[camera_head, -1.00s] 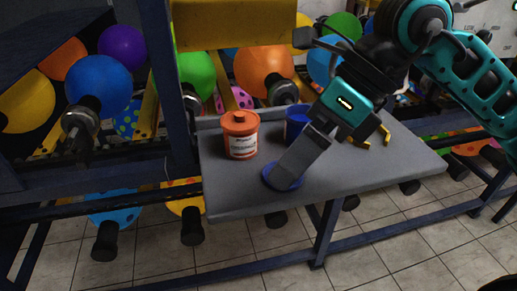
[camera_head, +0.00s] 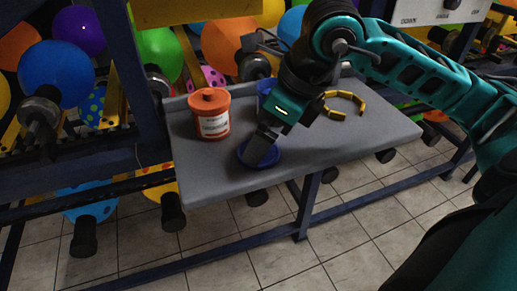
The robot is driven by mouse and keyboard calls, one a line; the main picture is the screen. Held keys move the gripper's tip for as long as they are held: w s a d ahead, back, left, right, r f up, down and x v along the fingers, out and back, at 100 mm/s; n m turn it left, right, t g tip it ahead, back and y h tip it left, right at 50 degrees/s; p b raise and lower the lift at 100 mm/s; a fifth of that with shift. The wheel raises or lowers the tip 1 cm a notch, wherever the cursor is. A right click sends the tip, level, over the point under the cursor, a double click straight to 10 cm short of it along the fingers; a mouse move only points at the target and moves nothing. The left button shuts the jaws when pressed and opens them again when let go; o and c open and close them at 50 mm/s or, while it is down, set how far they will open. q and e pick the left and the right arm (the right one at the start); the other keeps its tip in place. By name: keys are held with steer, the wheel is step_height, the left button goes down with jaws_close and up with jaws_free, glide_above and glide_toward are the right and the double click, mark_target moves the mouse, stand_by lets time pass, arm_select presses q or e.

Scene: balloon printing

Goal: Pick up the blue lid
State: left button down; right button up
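The blue lid (camera_head: 268,159) is a shallow round disc near the front edge of the grey table (camera_head: 225,183). My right gripper (camera_head: 258,153) comes down from the upper right, and its grey fingers reach the lid and cover part of it. One finger hides the other, so I cannot tell whether they are apart or closed on the lid. A blue container (camera_head: 264,87) stands behind the gripper and is partly hidden by it. My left gripper is not in view.
An orange jar (camera_head: 211,114) with a white label stands left of the lid. A yellow-and-black ring (camera_head: 343,104) lies to the right. Blue frame posts and colourful balloons are behind the table.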

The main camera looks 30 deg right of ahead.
steer(key=shift+x, duration=1.55)
steer(key=shift+w, duration=0.1)
steer(key=shift+c, duration=0.3)
steer(key=shift+r, duration=0.1)
steer(key=c, duration=0.7)
